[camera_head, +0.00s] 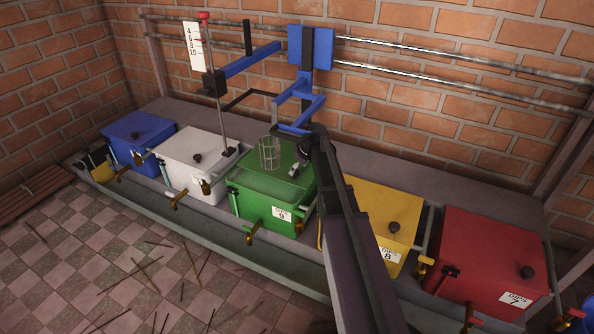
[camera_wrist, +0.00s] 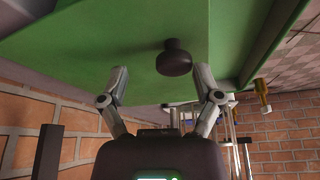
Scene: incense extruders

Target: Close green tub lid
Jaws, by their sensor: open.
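The green tub (camera_head: 263,209), with a white number label on its front, stands in the middle of the row. Its green lid (camera_wrist: 105,42) fills the upper part of the wrist view and carries a dark round knob (camera_wrist: 174,58). In the head view my gripper (camera_head: 297,170) is over the green tub's right side, partly hidden by my arm.
A wire mesh cylinder (camera_head: 269,154) shows at the green tub's top. White (camera_head: 187,163) and blue (camera_head: 139,136) tubs stand left; yellow (camera_head: 377,218) and red (camera_head: 480,259) tubs stand right. A blue bracket (camera_head: 310,48) on wall rails is close above. Brass taps line the front.

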